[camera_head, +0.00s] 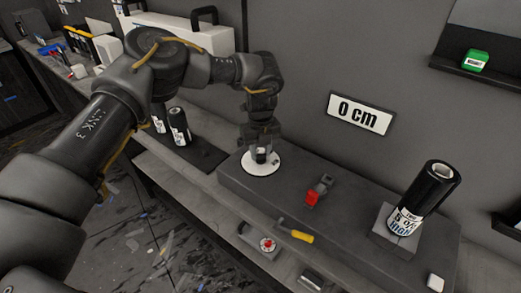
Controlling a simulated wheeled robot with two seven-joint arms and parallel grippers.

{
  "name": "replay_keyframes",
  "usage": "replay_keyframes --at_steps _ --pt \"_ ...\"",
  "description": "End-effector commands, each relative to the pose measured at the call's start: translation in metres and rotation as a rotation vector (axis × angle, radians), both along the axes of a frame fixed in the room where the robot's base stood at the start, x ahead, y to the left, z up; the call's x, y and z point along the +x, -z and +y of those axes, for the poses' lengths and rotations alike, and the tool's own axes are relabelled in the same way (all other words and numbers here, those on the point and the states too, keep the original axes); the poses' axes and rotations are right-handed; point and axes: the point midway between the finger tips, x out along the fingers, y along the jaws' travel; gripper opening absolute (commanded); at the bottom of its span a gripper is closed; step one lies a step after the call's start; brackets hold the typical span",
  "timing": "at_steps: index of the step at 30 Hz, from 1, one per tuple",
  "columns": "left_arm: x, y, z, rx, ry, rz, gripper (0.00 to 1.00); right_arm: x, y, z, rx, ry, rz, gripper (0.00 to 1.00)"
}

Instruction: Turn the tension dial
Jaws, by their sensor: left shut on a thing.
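A white round disc (249,168), which looks like the tension dial, lies on top of the dark grey block on the bench. My left gripper (262,157) comes down onto it from above. Its fingers are shut on a small part at the disc's middle, probably the dial's knob, which they mostly hide. I cannot make out any marks on the disc. My right gripper is not in view.
A yellow-handled tool (298,235) sits at the front edge. A sign (360,113) on the wall reads 0 cm.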

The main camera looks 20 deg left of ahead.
Motion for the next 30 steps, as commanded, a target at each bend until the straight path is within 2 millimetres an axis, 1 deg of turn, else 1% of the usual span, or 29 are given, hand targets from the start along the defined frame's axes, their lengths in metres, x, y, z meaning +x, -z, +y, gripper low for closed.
replay_keyframes --at_steps 9,15,22,30 --pt "0.001 -0.0008 -0.0004 -0.002 0.272 -0.003 0.1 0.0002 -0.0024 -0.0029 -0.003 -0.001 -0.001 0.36" --pt "0.0009 -0.0009 -0.0003 -0.002 0.398 -0.002 0.1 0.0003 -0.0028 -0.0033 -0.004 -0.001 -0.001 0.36" --pt "0.0011 -0.0011 -0.0006 -0.001 0.486 -0.003 0.1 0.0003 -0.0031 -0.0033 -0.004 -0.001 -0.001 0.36" --pt "0.0012 -0.0012 -0.0006 -0.001 0.521 -0.003 0.1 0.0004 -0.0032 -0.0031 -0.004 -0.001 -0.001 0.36"
